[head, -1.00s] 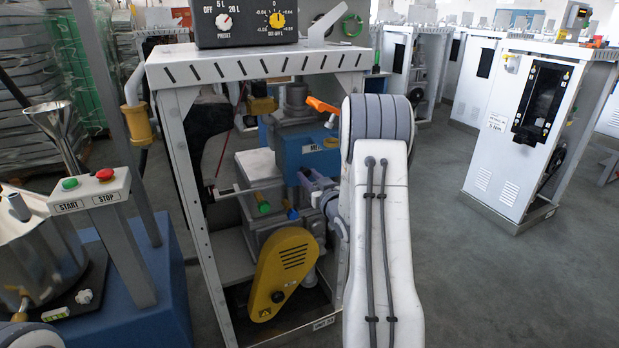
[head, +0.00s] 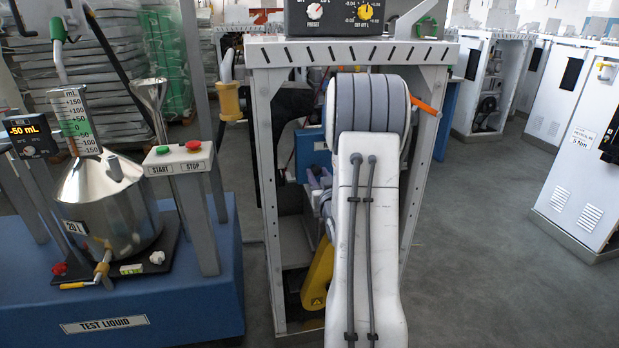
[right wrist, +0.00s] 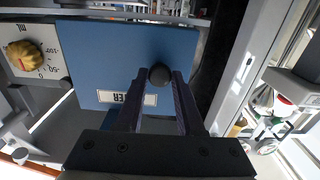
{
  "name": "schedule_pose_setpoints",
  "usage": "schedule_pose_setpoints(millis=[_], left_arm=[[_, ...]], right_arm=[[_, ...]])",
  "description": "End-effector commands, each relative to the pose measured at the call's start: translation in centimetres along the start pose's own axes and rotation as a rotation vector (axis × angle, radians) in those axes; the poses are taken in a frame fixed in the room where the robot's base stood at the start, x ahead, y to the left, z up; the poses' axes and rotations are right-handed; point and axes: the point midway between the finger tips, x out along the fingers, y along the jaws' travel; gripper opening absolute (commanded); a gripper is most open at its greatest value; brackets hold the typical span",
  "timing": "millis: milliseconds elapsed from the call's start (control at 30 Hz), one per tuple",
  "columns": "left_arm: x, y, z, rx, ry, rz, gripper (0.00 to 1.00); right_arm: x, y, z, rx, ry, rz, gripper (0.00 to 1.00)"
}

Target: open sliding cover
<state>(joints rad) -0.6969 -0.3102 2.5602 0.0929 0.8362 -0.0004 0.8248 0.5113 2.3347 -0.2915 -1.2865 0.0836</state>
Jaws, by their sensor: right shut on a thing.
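The sliding cover is a blue panel (right wrist: 130,50) with a white label ending in "ER", large in the right wrist view. A round black knob (right wrist: 160,75) sticks out of it. My right gripper (right wrist: 158,88) is shut on this knob, one dark finger on each side. In the head view a strip of the blue cover (head: 312,148) shows inside the grey frame, left of my white right arm, which hides the rest and most of the gripper. A yellow dial (right wrist: 24,56) on a white mL scale lies uncovered beside the panel. My left gripper is not in view.
The grey metal frame (head: 259,150) surrounds the cover, with a black preset box (head: 340,17) on top. A blue bench (head: 150,300) with a steel vessel (head: 108,205) and a start/stop post (head: 180,160) stands left. Open floor (head: 480,230) lies right.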

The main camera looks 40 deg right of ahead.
Motion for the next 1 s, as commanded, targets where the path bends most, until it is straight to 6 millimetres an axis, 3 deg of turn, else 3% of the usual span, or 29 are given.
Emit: schedule_pose_setpoints(millis=[433,467,500,533,867,1000], left_arm=[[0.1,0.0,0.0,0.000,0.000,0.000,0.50],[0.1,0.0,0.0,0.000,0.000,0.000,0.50],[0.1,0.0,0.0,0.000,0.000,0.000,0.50],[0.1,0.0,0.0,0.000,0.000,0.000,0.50],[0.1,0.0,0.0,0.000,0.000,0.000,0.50],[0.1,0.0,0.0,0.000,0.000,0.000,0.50]], right_arm=[[-0.1,0.3,-0.1,-0.001,0.000,0.011,0.00],[-0.1,0.3,-0.1,-0.001,0.000,0.011,0.48],[-0.1,0.3,-0.1,0.000,0.001,0.011,0.64],[-0.1,0.4,-0.1,0.000,0.001,0.011,0.67],[-0.2,0.3,0.0,0.000,0.000,0.011,0.67],[-1.6,0.3,0.0,0.001,-0.001,0.012,0.67]])
